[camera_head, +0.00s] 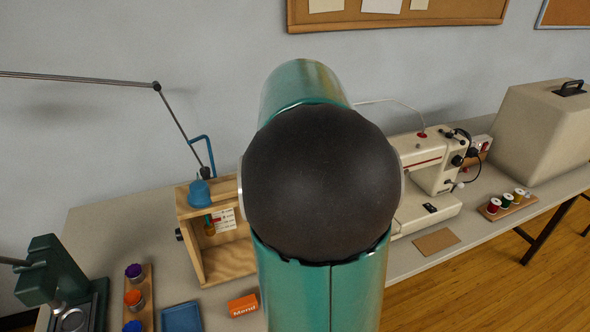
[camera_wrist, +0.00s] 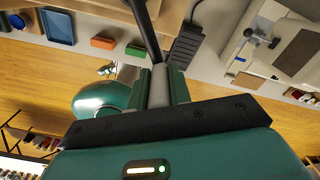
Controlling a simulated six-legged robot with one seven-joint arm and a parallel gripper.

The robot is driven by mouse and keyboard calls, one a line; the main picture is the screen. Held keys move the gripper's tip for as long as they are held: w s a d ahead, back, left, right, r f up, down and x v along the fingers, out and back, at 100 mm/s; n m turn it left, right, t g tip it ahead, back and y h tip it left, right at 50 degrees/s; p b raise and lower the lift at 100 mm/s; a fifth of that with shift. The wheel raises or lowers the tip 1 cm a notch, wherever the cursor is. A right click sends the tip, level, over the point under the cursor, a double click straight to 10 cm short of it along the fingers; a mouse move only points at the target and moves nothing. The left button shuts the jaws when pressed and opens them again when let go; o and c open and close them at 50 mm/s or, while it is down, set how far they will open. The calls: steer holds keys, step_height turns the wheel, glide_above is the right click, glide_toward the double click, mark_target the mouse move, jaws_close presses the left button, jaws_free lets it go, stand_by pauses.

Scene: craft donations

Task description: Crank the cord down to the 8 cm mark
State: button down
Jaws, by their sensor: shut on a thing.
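The wooden box (camera_head: 228,262) stands open-fronted on the table, partly hidden by my arm in the head view. Inside it hang a small red and green piece and a brass-coloured weight (camera_head: 210,229), beside a white marked card (camera_head: 225,219). The card's marks are too small to read. In the wrist view my gripper (camera_wrist: 159,88) is shut on the end of a dark crank arm (camera_wrist: 146,34), which runs up to the box (camera_wrist: 95,9). My arm hides the gripper and the crank in the head view.
An orange box (camera_head: 243,305) and a blue tray (camera_head: 182,317) lie in front of the wooden box. A sewing machine (camera_head: 424,158) stands right. A jointed metal rod (camera_head: 175,112) reaches above the box.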

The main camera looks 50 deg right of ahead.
steer(key=shift+w+a, duration=0.1)
steer(key=shift+a, duration=0.05)
steer(key=c, duration=1.3)
jaws_free()
step_height(320, 180, up, 14)
steer(key=shift+f, duration=0.1)
